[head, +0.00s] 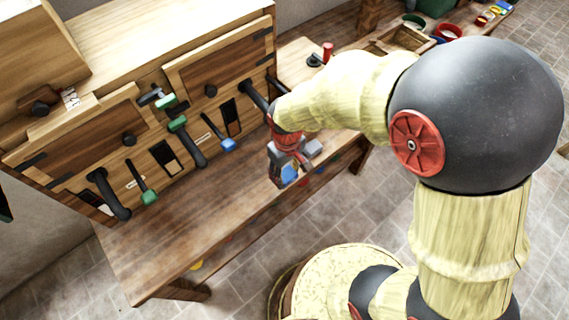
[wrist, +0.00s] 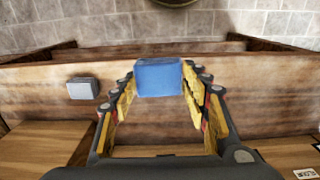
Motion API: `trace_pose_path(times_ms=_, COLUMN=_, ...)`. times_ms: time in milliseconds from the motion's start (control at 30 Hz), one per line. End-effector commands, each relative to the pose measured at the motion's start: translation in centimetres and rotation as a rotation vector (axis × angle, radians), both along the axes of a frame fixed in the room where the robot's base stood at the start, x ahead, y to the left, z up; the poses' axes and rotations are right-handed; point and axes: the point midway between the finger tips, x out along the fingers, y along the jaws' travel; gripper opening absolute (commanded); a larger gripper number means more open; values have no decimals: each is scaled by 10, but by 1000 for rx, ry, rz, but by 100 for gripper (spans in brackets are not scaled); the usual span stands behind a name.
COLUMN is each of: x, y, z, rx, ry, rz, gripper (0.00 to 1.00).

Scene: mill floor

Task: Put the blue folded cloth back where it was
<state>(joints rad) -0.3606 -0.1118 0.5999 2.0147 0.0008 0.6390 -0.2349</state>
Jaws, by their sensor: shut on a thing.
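The blue folded cloth (wrist: 158,78) shows as a small blue block between my fingertips in the wrist view. My gripper (wrist: 158,88) is shut on it, with one yellow-padded finger on each side. In the head view my gripper (head: 286,168) points down near the front edge of the wooden bench (head: 190,235), and a bit of the blue cloth (head: 289,174) shows at its tip. The cloth appears to be over the bench; I cannot tell whether it touches the wood.
A grey block (wrist: 82,88) lies on the bench left of the cloth in the wrist view. A wooden cabinet (head: 150,115) with green and blue handled levers stands along the bench's back. Bare bench lies left of my gripper. A red-topped item (head: 327,50) stands farther back.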

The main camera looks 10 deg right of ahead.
Motion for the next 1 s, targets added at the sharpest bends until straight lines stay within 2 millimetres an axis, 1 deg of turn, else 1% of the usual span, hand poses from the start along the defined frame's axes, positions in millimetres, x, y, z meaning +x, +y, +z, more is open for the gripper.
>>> trace_pose_path(times_ms=33, x=12, y=0, z=-9, rx=0, ry=2, rz=-3, gripper=22)
trace_pose_path(times_ms=200, x=50, y=1, z=-26, rx=-1, ry=1, rz=-2, gripper=22)
trace_pose_path(times_ms=300, x=63, y=1, z=-46, rx=-1, ry=4, rz=-2, gripper=22)
trace_pose_path(times_ms=400, x=75, y=2, z=-59, rx=-1, ry=1, rz=-2, gripper=22)
trace_pose_path(times_ms=500, x=83, y=2, z=-67, rx=0, ry=0, rz=-1, gripper=22)
trace_pose_path(times_ms=667, x=89, y=2, z=-73, rx=0, ry=0, rz=-1, gripper=22)
trace_pose_path(times_ms=733, x=93, y=2, z=-78, rx=0, ry=0, rz=-1, gripper=22)
trace_pose_path(times_ms=767, x=95, y=2, z=-81, rx=-1, ry=1, rz=-1, gripper=22)
trace_pose_path(times_ms=900, x=94, y=2, z=-104, rx=-1, ry=2, rz=0, gripper=22)
trace_pose_path(times_ms=1000, x=95, y=2, z=-111, rx=0, ry=0, rz=-1, gripper=22)
